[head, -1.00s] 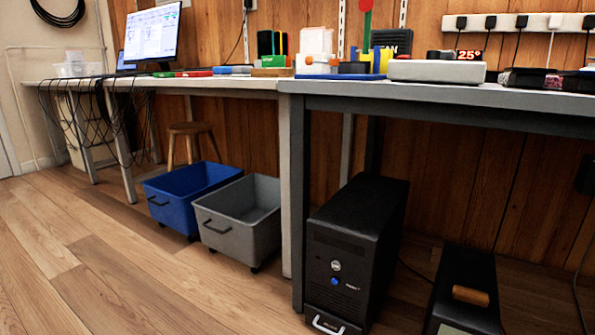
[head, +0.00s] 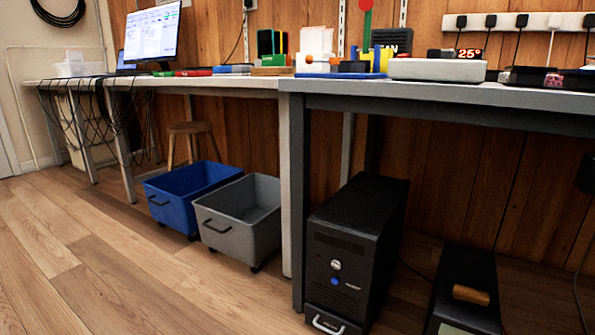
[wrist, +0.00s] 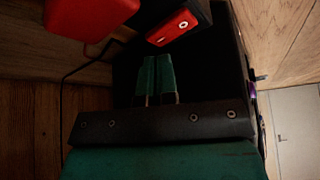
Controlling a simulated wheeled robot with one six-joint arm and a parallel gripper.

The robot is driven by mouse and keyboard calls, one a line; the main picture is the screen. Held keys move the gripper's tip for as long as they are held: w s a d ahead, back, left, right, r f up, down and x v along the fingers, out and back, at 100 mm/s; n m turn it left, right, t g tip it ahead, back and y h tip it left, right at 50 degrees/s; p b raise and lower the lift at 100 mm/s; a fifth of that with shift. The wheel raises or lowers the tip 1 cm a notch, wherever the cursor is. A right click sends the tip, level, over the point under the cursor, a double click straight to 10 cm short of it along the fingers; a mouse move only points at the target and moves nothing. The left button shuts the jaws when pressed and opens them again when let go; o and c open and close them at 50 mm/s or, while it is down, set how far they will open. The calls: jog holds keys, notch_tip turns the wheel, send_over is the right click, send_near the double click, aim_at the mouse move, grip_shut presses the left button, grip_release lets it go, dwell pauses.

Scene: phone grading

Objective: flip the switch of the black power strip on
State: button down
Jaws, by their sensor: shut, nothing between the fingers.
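In the wrist view, a red rocker switch (wrist: 172,27) with a white ring mark sits tilted in a black housing (wrist: 196,10) at the top. The housing looks like part of the black power strip; most of it is outside the picture. My gripper (wrist: 156,62) is shut and empty, its two green fingers side by side. Its tips are just below and left of the switch in the picture; I cannot tell whether they touch it. My gripper is not visible in the head view, and I cannot pick out the black power strip there.
A red block (wrist: 88,18) is at the top left of the wrist view, with a black cable (wrist: 72,72) below it. In the head view, a black computer tower (head: 362,240) and a black box with a wooden handle (head: 462,262) stand under the grey desk (head: 430,92).

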jog(key=shift+f+b, duration=0.4)
jog(key=shift+f, duration=0.35)
jog(key=shift+r, duration=0.1)
notch_tip(320, 180, up, 7)
jog(key=p, duration=0.6)
jog(key=shift+s, duration=0.1)
